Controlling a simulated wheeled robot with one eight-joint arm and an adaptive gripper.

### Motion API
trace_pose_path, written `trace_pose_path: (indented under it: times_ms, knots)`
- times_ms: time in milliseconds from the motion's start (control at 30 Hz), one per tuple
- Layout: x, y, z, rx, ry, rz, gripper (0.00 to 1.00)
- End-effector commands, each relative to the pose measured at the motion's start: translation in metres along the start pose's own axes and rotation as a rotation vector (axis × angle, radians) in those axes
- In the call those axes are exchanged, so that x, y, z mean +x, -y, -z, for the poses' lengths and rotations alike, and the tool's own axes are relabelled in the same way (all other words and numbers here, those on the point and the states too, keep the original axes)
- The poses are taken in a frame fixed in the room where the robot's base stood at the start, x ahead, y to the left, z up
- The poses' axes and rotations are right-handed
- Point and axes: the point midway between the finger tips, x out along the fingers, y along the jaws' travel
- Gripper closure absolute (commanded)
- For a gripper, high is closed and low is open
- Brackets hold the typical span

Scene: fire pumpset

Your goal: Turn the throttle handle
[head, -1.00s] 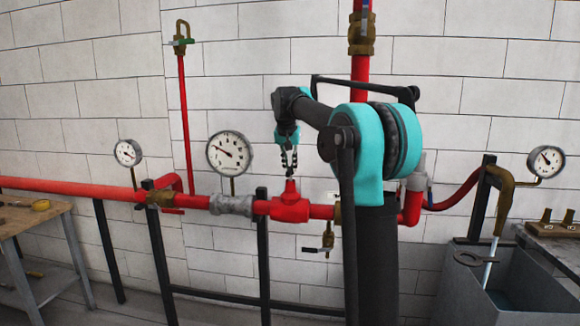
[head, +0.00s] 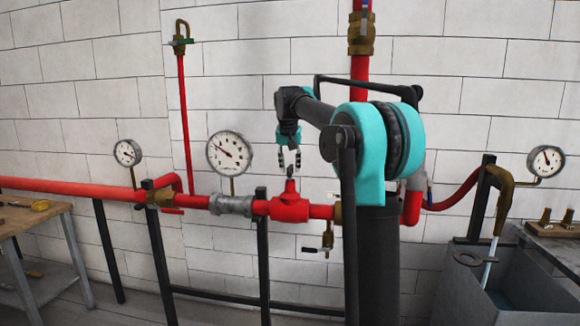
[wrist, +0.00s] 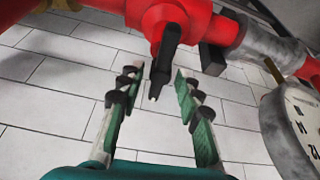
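My gripper (head: 289,163) points down just above the red valve body (head: 290,207) on the pipe, and its fingers are apart. In the wrist view, a slim black stem or lever (wrist: 167,57) stands out from the red valve body. I take it for the throttle handle. Its free end is near the gap between the two fingertips of my gripper (wrist: 160,82). I see no finger touching it. In the head view it is too small or hidden to make out. A small dark lever (head: 311,250) is on a brass valve below the pipe.
A large gauge (head: 229,153) stands left of my gripper, and a smaller gauge (head: 128,153) is farther left. A brick wall (head: 70,110) lies behind. A wooden bench (head: 35,222) is at the far left, a grey tank (head: 510,285) at the right.

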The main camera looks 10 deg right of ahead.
Motion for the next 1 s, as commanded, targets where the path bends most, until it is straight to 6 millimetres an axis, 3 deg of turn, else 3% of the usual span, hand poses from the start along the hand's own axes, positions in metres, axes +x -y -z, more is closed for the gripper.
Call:
trace_pose_path:
  times_ms: [167,600,800,1000]
  knots:
    - [-0.018,0.000,0.000,0.000,0.000,0.000,0.66]
    - [-0.101,0.000,0.000,-0.001,0.000,0.000,0.66]
    - [-0.117,0.000,0.000,-0.001,0.000,0.000,0.66]
    - [-0.119,0.000,0.000,-0.001,0.000,0.000,0.66]
